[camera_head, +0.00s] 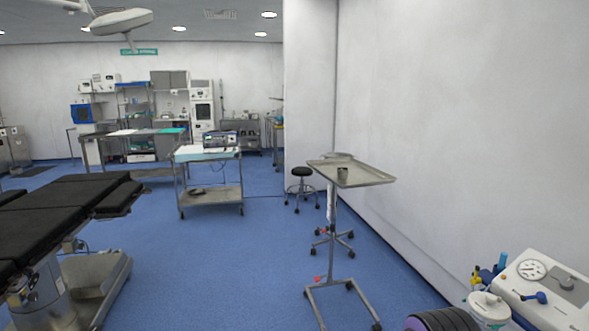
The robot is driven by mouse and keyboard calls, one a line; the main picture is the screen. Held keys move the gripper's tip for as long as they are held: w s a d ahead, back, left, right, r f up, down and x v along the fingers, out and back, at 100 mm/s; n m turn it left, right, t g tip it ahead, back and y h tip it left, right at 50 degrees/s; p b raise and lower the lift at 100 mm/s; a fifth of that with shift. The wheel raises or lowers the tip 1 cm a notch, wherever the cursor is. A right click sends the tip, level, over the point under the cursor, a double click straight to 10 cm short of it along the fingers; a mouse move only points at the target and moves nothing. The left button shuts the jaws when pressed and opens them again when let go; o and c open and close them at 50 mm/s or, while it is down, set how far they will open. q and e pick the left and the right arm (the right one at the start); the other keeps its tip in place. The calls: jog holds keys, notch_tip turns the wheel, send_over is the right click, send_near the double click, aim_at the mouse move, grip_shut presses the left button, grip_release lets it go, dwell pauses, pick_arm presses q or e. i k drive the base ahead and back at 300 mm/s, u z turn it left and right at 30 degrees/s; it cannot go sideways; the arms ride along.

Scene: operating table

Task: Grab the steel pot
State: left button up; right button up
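Neither of my grippers shows in the head view.
A black operating table (75,194) stands at the left. A black stool (301,172) is behind the stand, and a wheeled cart (212,198) is farther back. An anaesthesia machine (545,285) fills the lower right corner. Blue floor (215,270) is open in the middle.

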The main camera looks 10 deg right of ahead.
aim_at(342, 172)
jog(key=u, duration=0.05)
jog(key=i, duration=1.3)
jog(key=z, duration=0.85)
jog(key=i, duration=1.05)
jog(key=z, duration=0.7)
